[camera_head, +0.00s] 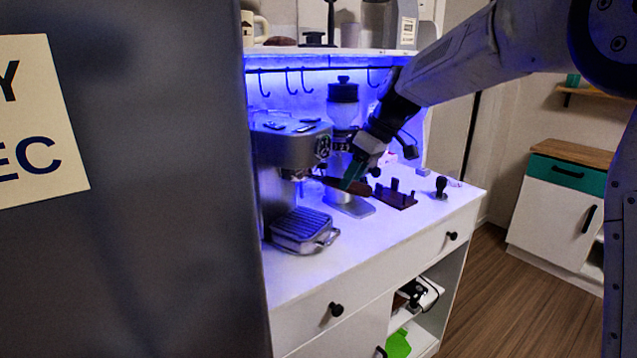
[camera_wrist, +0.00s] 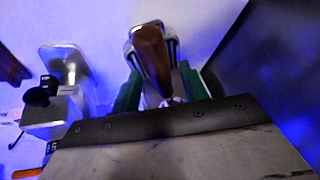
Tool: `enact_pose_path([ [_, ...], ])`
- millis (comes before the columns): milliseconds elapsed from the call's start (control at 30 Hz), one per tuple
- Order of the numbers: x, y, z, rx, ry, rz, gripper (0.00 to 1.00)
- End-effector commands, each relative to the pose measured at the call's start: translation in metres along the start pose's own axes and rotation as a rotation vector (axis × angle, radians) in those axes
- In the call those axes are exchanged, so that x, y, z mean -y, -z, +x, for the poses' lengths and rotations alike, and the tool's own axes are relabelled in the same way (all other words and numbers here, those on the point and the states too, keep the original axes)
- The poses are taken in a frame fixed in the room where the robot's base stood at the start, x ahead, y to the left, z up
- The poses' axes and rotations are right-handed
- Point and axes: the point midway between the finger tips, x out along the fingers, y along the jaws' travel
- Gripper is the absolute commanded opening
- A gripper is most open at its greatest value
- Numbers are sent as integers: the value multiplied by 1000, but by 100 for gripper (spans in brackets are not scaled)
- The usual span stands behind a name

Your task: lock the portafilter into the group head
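The portafilter's brown handle (camera_head: 330,181) sticks out to the right from under the group head (camera_head: 296,174) of the silver espresso machine (camera_head: 290,150). The basket end is hard to make out, so I cannot tell how it sits in the group head. My gripper (camera_head: 352,178) is at the handle, with a green finger across it. In the wrist view the brown handle (camera_wrist: 152,55) lies between the two green fingers of my gripper (camera_wrist: 160,75). Whether both fingers press on it is unclear.
A grinder (camera_head: 343,120) stands close behind my gripper, and its lower part shows in the wrist view (camera_wrist: 65,65). A drip tray (camera_head: 303,228) juts out below the machine. A brown tamping stand (camera_head: 396,196) and a tamper (camera_head: 440,187) are to the right. The front counter is clear.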

Motion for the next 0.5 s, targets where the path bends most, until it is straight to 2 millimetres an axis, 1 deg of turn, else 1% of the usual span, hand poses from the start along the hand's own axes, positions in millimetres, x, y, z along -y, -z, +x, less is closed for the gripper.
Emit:
enact_pose_path([
  [333,0,0,-2,2,1,1,53],
  [433,0,0,-12,0,-1,0,53],
  [500,0,0,-23,0,-1,0,53],
])
